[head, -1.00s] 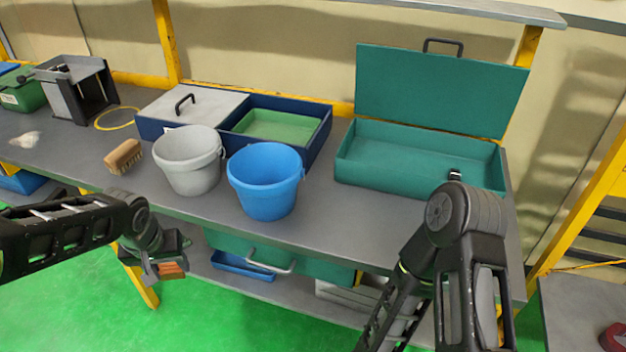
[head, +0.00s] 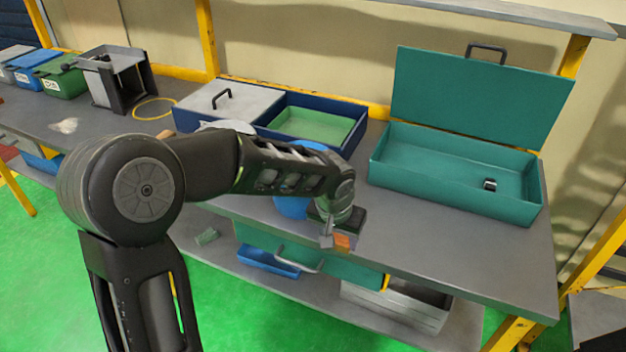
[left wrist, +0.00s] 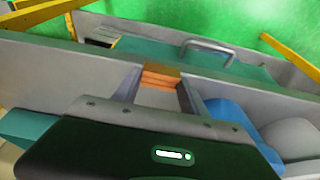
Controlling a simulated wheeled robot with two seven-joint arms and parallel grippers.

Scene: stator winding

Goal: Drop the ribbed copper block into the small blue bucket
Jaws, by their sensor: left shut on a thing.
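My left gripper (head: 338,238) is shut on the ribbed copper block (head: 343,241), near the front edge of the bench. The orange ribbed block also shows between the two fingers in the left wrist view (left wrist: 160,80). The small blue bucket (head: 291,208) stands on the bench just left of the gripper. My left arm covers much of it. In the left wrist view the bucket (left wrist: 236,122) is to the right of the fingers, apart from the block. My right gripper is not in view.
A light grey bucket (head: 225,126) is mostly hidden behind my left arm. An open teal case (head: 455,190) stands at the right, with a small black object (head: 490,184) inside. A navy tray (head: 360,125) is behind the buckets. The bench top (head: 430,225) before the case is clear.

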